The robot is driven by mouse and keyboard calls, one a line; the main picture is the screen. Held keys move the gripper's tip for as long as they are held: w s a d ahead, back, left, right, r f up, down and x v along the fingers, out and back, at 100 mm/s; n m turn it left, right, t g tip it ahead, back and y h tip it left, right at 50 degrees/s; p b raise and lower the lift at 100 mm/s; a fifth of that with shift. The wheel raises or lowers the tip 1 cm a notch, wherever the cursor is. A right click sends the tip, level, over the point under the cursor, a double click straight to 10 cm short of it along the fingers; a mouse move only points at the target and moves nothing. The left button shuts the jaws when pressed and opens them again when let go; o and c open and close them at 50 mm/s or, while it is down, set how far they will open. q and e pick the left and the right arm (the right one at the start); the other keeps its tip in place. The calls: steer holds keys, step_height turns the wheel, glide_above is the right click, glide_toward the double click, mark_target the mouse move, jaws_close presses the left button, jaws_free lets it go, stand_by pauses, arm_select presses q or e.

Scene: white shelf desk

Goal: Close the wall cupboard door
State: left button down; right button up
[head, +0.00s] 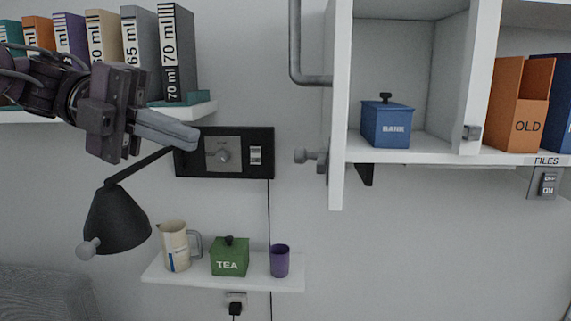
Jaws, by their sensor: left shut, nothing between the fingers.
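The wall cupboard (400,150) is at the upper right, with its left compartment open to view. A blue box marked BANK (386,125) stands inside it. The cupboard door (340,120) appears as a narrow white panel at the compartment's left side, seen almost edge-on and standing open. A grey bar handle (297,45) sticks out to the left of the door. My left gripper (168,130) is at the upper left, fingers shut and empty, pointing right and well apart from the door and handle. My right gripper is not in view.
A black wall panel with a dial (188,160) lies behind my fingertips. A black lamp (117,218) hangs below them. A grey wall peg (306,156) is left of the door. A low shelf (210,281) holds a jug, TEA box and purple cup. Binders line the upper-left shelf.

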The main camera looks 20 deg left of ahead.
arm_select(q)
steer(key=b, duration=0.2)
glide_toward(329, 178)
steer(key=p+x, duration=0.1)
steer(key=x, duration=0.3)
steer(key=shift+w+f+p, duration=0.1)
steer(key=shift+p, duration=0.3)
steer(key=shift+d+f, duration=0.1)
steer(key=shift+d, duration=0.35)
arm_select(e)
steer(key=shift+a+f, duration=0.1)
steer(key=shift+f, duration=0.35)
arm_select(q)
steer(key=shift+d, duration=0.1)
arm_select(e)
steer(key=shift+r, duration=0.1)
